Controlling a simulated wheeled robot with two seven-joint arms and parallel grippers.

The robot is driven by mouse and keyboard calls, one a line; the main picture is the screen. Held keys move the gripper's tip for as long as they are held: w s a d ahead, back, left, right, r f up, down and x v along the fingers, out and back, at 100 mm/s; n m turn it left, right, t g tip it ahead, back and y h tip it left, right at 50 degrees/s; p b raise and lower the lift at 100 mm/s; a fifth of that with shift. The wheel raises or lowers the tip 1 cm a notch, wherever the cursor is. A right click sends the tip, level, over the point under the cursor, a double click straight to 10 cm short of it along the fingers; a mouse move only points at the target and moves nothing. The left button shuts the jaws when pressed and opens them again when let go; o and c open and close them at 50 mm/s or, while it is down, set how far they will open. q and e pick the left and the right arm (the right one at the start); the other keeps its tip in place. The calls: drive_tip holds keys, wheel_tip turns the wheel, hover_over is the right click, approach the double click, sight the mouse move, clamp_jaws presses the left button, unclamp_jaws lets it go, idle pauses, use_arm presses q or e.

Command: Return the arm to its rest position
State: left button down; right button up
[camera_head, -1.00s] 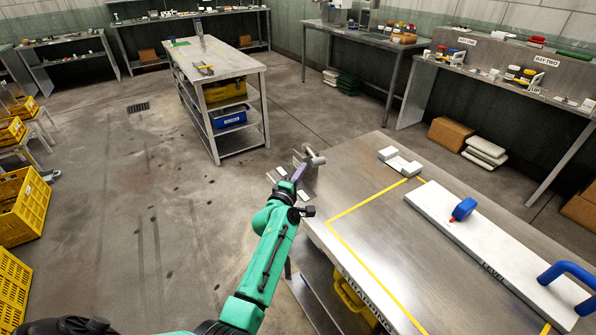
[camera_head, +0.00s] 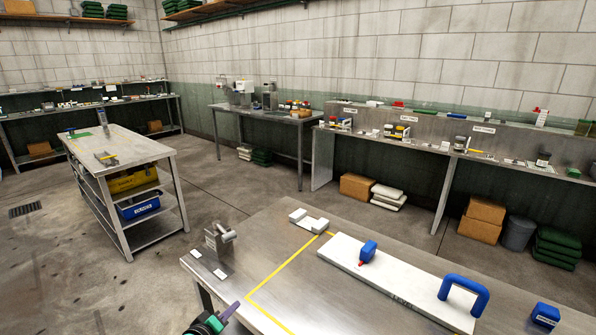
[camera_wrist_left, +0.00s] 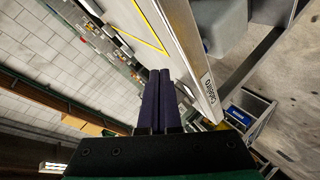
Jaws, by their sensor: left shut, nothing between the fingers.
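My left gripper (camera_head: 226,311) shows at the bottom edge of the head view, just off the near left edge of the steel table (camera_head: 262,255). In the left wrist view its two dark purple fingers (camera_wrist_left: 157,72) lie together, shut with nothing between them. The table's edge with a label strip passes beside the fingertips in that view, and I cannot tell the exact gap. Most of the left arm is below the head view. My right gripper is not in view.
On the table are a white board (camera_head: 395,276) with a blue-handled tool (camera_head: 368,251), a blue handle (camera_head: 463,290), a white bracket (camera_head: 308,221) and a metal fixture (camera_head: 220,240). A steel trolley (camera_head: 130,150) stands at the left, with open floor between.

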use_arm(q)
drive_tip(key=s+a+f+m+g+y, duration=0.15)
drive_tip(key=s+m+g, duration=0.35)
drive_tip(key=s, duration=0.8)
drive_tip(key=s+a+f+m+g+y, duration=0.15)
drive_tip(key=s+m+g, duration=0.3)
drive_tip(key=s, duration=0.95)
wheel_tip(320, 180, down, 21)
drive_tip(key=s+g, duration=0.1)
drive_tip(key=s, duration=0.1)
drive_tip(key=s+a+f+m+g, duration=0.1)
drive_tip(key=s+a+f, duration=0.2)
drive_tip(key=s+f, duration=1.2)
drive_tip(key=shift+s+f, duration=0.15)
drive_tip(key=shift+s, duration=0.55)
